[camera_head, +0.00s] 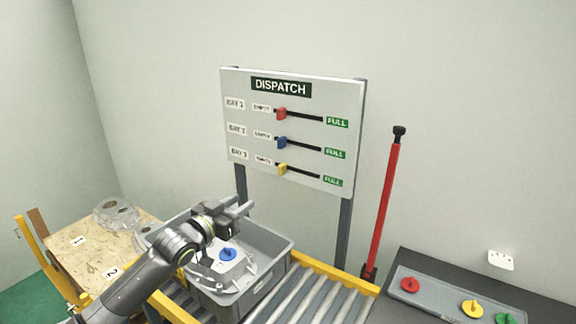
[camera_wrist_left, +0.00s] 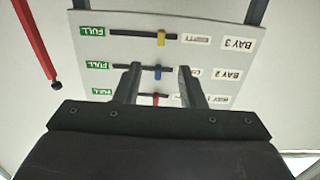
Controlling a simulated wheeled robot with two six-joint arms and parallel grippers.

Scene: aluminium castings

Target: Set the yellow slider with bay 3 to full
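The yellow slider (camera_head: 282,169) sits on the lowest slot of the white dispatch board (camera_head: 350,100), in the bay 3 row. It is at the slot's left end, near the EMPTY label and away from the green FULL label (camera_head: 332,182). The wrist view shows the board upside down, with the yellow slider (camera_wrist_left: 161,39) in its top row. My left gripper (camera_head: 246,206) is below and in front of the board, apart from the slider. Its two fingers (camera_wrist_left: 159,68) are spread with nothing held between them. My right gripper is not in view.
The red slider (camera_head: 282,114) and blue slider (camera_head: 281,143) sit above the yellow one. A grey crate (camera_head: 285,262) holding a casting with a blue knob stands under my left gripper on a roller conveyor (camera_head: 318,300). A red pole (camera_head: 385,200) stands right of the board.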

